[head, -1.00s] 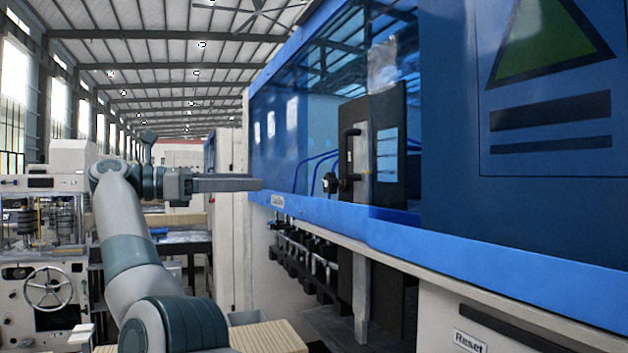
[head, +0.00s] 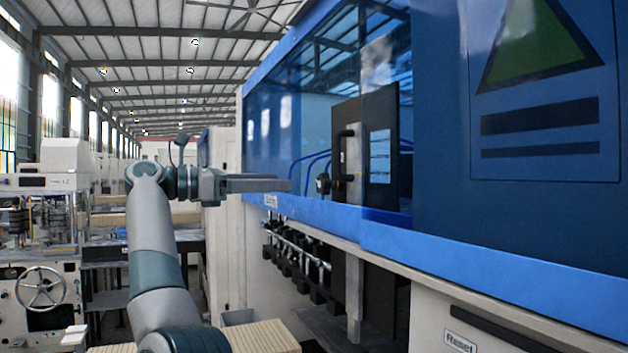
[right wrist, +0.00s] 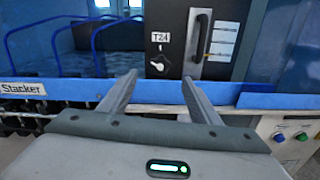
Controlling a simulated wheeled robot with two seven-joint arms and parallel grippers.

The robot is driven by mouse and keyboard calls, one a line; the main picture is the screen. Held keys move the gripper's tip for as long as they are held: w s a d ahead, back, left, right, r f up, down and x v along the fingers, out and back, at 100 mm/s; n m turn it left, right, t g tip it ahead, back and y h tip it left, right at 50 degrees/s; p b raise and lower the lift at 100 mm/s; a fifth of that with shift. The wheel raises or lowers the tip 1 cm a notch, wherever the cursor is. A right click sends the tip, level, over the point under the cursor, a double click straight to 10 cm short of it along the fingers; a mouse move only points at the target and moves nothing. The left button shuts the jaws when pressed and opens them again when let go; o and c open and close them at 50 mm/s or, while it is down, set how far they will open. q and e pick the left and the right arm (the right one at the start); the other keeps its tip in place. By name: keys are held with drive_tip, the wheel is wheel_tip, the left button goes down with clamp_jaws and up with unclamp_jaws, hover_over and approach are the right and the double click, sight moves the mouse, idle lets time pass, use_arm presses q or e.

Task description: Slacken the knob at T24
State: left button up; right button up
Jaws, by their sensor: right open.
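In the head view the knob (head: 322,184) sticks out from the dark panel (head: 380,150), left of the panel's upright handle. My right gripper (head: 286,185) is open and empty. Its two fingers (right wrist: 158,79) point at the panel, with the knob beyond and between their tips in the wrist view. A gap remains between the tips and the knob. My left gripper is out of view.
A blue rail (right wrist: 232,92) runs below the panel, close to the fingers. A tall handle (right wrist: 200,45) stands right of the knob. Blue hoses (right wrist: 60,35) lie behind the opening at left. Green and blue buttons (right wrist: 290,136) sit lower right.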

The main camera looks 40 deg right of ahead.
sight(320, 182)
drive_tip(key=p+x, duration=0.3)
drive_tip(key=x, duration=0.5)
drive_tip(key=shift+s+d, duration=0.1)
drive_tip(key=shift+d, duration=0.25)
drive_tip(key=shift+p+x, duration=0.4)
drive_tip(key=shift+x, duration=0.4)
drive_tip(key=c, duration=1.1)
